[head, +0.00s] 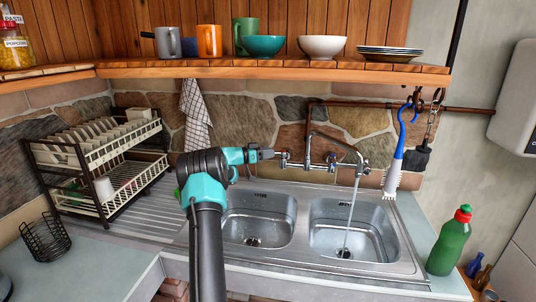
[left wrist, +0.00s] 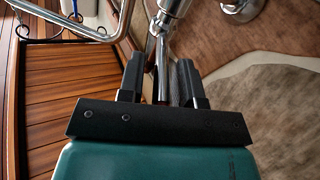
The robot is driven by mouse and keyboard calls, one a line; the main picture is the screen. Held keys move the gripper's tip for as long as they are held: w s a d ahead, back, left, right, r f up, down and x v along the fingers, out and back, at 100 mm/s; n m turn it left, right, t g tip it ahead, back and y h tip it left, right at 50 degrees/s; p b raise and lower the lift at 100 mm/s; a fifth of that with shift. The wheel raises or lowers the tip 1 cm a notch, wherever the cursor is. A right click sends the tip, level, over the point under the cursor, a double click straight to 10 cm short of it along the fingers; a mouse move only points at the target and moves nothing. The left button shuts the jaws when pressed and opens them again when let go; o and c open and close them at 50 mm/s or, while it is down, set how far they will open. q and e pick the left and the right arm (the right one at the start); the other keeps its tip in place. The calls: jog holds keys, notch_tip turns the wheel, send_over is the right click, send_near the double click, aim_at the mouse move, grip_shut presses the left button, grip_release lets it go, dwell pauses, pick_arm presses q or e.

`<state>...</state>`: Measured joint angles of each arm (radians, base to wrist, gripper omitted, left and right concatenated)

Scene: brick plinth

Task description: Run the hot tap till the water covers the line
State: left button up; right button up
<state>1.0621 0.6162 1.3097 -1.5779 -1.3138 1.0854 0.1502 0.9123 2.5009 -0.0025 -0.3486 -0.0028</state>
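The chrome mixer tap (head: 325,160) sits on the wall above the sink, and water (head: 350,215) runs from its spout into the right basin (head: 378,245). The drain there shows, and I cannot make out any line or a clear water level. The left basin (head: 235,228) looks empty. My left gripper (head: 268,154) is at the tap's left end, beside the left handle (head: 284,159). In the left wrist view, its fingers (left wrist: 159,82) stand apart with chrome tap parts (left wrist: 165,22) just beyond and between them; contact is unclear. My right gripper is out of view.
A wooden shelf (head: 300,74) with mugs and bowls runs above the tap. A dish rack (head: 100,165) stands left. A blue brush (head: 399,150) hangs right of the spout, and a green bottle (head: 449,242) stands at the sink's right. The drainboard (head: 150,215) is mostly clear.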

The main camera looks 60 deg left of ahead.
pick_arm(q)
jog(key=shift+o, duration=0.6)
jog(key=v, duration=1.7)
jog(key=shift+s, duration=0.25)
jog(key=shift+a, duration=0.1)
dwell(5.3)
